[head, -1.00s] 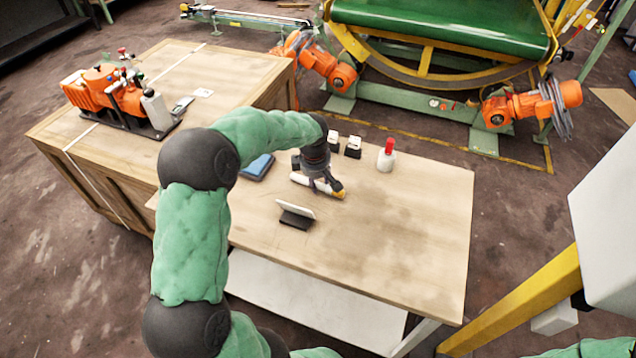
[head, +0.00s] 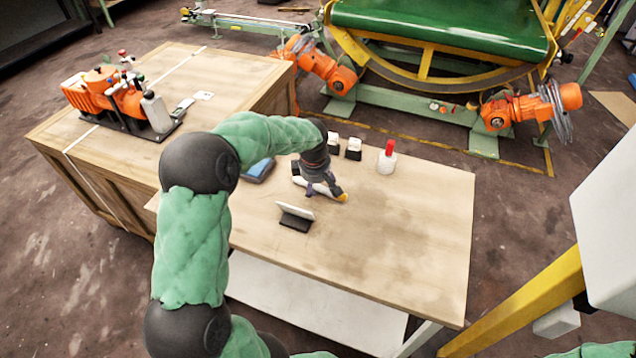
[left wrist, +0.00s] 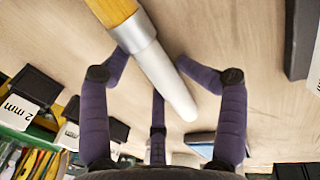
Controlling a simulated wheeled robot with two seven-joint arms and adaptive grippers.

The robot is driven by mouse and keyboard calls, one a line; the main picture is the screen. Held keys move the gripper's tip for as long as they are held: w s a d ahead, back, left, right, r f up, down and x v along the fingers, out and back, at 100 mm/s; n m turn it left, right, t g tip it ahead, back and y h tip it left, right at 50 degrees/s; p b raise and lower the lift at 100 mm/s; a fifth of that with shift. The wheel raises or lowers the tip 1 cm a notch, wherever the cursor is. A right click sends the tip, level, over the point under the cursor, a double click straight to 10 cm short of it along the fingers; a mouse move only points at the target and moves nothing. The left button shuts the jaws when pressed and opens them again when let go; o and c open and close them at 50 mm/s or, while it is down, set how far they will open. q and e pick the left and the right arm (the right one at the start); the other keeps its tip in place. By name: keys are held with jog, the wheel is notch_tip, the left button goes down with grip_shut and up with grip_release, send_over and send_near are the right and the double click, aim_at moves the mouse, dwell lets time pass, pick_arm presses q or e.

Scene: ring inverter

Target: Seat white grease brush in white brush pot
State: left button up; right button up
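The grease brush (head: 327,191) has a white handle, a silver ferrule and yellow bristles. It lies at table height under my left gripper (head: 322,192), bristles to the right. In the left wrist view the brush (left wrist: 165,85) runs diagonally between the dark fingers of my left gripper (left wrist: 150,62). The fingertips reach its two sides and are partly hidden behind it, so I cannot tell whether they grip it. My right gripper is out of view.
Two small black-and-white blocks (head: 353,149) stand behind the gripper. A dark stand with a light plate (head: 295,217) is in front, and a blue item (head: 259,169) is to the left. The right half of the wooden table (head: 420,230) is clear.

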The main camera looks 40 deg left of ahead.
pick_arm(q)
jog(key=shift+d+f, duration=0.1)
jog(key=shift+f, duration=0.15)
